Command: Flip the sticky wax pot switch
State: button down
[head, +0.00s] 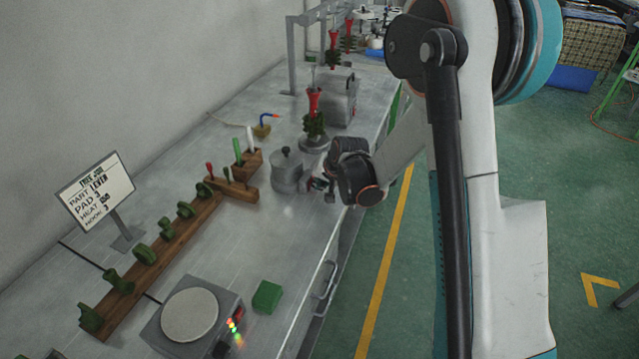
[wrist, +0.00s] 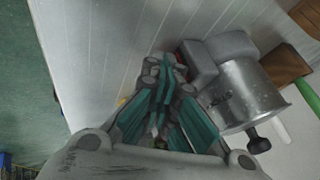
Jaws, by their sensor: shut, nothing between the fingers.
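The sticky wax pot (head: 286,176) is a grey metal cylinder with a dark-knobbed lid, standing on the metal bench. In the wrist view the pot (wrist: 243,97) lies to the right, with a grey box (wrist: 199,62) on its side. A small red patch, possibly the switch, shows beside that box, partly hidden by my fingertips. My gripper (head: 322,186) is at the right side of the pot in the head view. In the wrist view my gripper (wrist: 172,66) is shut and empty, its tips close to the box. I cannot tell whether they touch it.
A wooden block with tools (head: 235,178) stands left of the pot. A red and green wax tree (head: 314,120) stands behind it. A hot plate (head: 189,315), a green block (head: 267,296) and a sign (head: 96,190) are nearer. Bare bench lies in front of the pot.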

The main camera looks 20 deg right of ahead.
jog(key=shift+r, duration=0.15)
jog(key=shift+r+p, duration=0.45)
jog(key=shift+r, duration=0.25)
jog(key=shift+d, duration=0.1)
